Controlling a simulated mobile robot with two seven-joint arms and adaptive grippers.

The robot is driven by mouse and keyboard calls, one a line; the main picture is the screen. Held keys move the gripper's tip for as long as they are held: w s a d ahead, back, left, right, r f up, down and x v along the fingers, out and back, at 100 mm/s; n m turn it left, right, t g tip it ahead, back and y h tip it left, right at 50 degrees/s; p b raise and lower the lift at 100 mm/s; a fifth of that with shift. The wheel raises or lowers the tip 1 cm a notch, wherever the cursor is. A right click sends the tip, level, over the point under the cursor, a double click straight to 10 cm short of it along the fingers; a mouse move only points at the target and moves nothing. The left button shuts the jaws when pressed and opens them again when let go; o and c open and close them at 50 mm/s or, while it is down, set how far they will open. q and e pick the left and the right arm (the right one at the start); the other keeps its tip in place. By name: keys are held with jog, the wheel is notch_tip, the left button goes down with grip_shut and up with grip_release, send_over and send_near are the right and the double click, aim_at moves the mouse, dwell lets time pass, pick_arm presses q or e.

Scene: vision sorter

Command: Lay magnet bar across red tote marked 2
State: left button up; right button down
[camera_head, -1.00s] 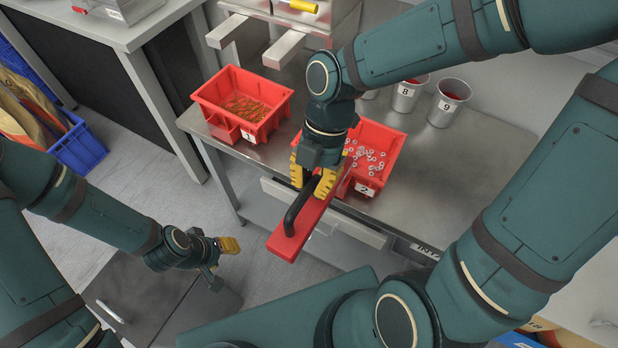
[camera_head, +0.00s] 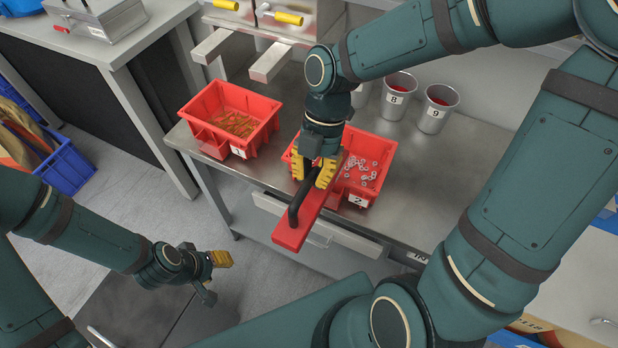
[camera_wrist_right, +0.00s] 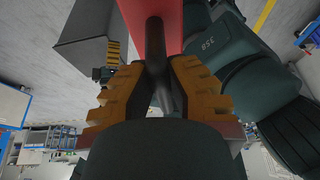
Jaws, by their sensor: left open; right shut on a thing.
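The magnet bar (camera_head: 287,236) is a red bar with a black handle. My right gripper (camera_head: 314,179) is shut on the handle; the wrist view shows the handle (camera_wrist_right: 155,55) between the yellow fingers and the red bar (camera_wrist_right: 187,14) beyond. The red tote marked 2 (camera_head: 384,148) holds small pale rings or nuts. The bar runs slantwise over the tote's left front side in the head view, its near end past the table edge. Whether it touches the rim I cannot tell. My arm and the bar hide part of the tote. My left gripper (camera_head: 216,268) is open and empty, low at the left.
Red tote 1 (camera_head: 202,101) with orange-brown pieces stands to the left on the metal table (camera_head: 425,190). Metal cups 8 (camera_head: 396,104) and 9 (camera_head: 434,116) stand behind at the right. Drawers with yellow handles (camera_head: 289,17) are at the back. Bare table lies right of tote 2.

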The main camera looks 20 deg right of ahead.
jog(key=shift+w+d+f, duration=0.25)
jog(key=shift+w+d, duration=0.7)
jog(key=shift+d, duration=0.2)
jog(key=shift+w+d+f, duration=0.2)
jog(key=shift+w+d, duration=0.75)
jog(key=shift+d, duration=0.2)
jog(key=w+d+f, duration=0.1)
jog(key=w+d, duration=0.4)
jog(key=d, duration=0.1)
jog(key=shift+w+d, duration=0.3)
jog(key=shift+w, duration=0.1)
jog(key=c, duration=1)
grip_release()
jog(key=shift+s, duration=0.1)
